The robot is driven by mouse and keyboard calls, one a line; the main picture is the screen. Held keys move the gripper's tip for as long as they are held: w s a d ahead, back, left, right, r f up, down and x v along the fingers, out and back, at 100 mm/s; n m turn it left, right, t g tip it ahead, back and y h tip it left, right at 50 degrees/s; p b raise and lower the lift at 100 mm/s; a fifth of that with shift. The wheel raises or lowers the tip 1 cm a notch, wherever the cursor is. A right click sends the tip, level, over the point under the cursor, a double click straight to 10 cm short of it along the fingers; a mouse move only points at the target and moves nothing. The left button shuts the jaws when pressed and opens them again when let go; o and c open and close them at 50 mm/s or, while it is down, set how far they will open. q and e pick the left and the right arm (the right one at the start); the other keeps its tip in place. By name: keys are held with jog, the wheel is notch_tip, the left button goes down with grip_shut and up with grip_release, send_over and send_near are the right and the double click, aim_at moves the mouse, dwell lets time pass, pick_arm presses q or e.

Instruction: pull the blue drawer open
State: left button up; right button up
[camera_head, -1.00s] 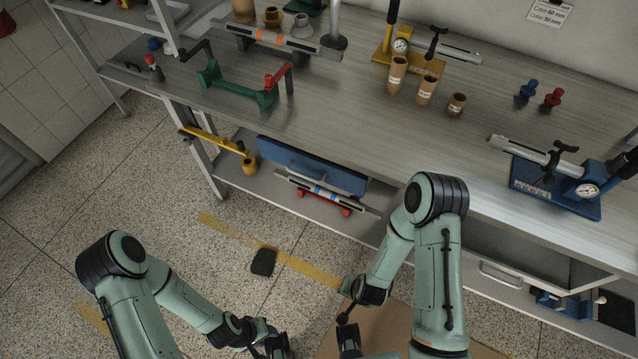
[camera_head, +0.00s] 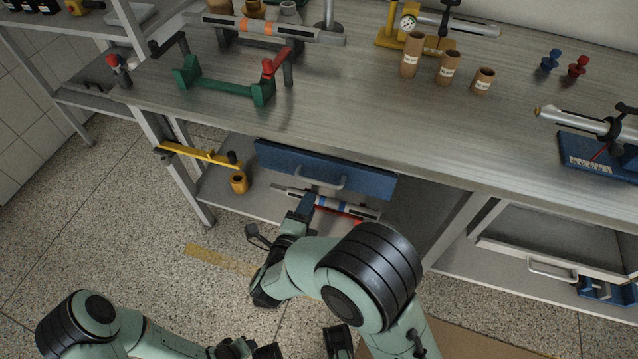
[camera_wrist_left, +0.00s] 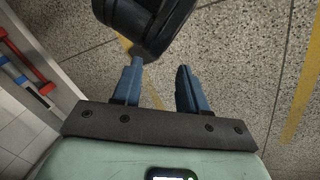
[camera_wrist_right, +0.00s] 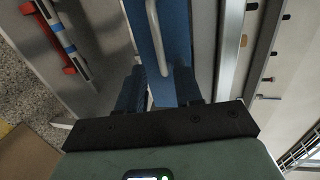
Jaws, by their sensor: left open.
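The blue drawer (camera_head: 300,163) is under the workbench, its grey bar handle (camera_head: 330,184) on its front. The drawer looks shut or nearly so. My right gripper (camera_head: 305,206) is just below and in front of the handle, apart from it. In the right wrist view, its fingers (camera_wrist_right: 160,90) are spread and empty, with the blue drawer front (camera_wrist_right: 176,25) and handle (camera_wrist_right: 156,35) ahead of them. My left gripper (camera_wrist_left: 160,88) is open and empty over the floor; its fingers cannot be made out in the head view.
A grey tool with a red base (camera_head: 340,208) lies on the shelf below the drawer. A yellow tool (camera_head: 200,154) hangs at the shelf's left. The benchtop (camera_head: 365,110) holds cardboard tubes and tools. A grey drawer (camera_head: 552,250) stands open at right. Floor at left is clear.

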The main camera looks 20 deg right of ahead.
aim_at(318, 184)
pick_arm(q)
jog(key=w, duration=0.1)
jog(key=a+f+b, duration=0.1)
jog(key=w, duration=0.1)
jog(key=shift+w+a+f+t, duration=0.25)
jog(key=shift+w+f+t, duration=0.05)
jog(key=shift+w+f, duration=0.1)
pick_arm(e)
jog(key=x, duration=0.9)
jog(key=shift+w+d+f, duration=0.1)
jog(key=shift+w+f, duration=0.05)
jog(key=shift+w, duration=0.05)
grip_shut()
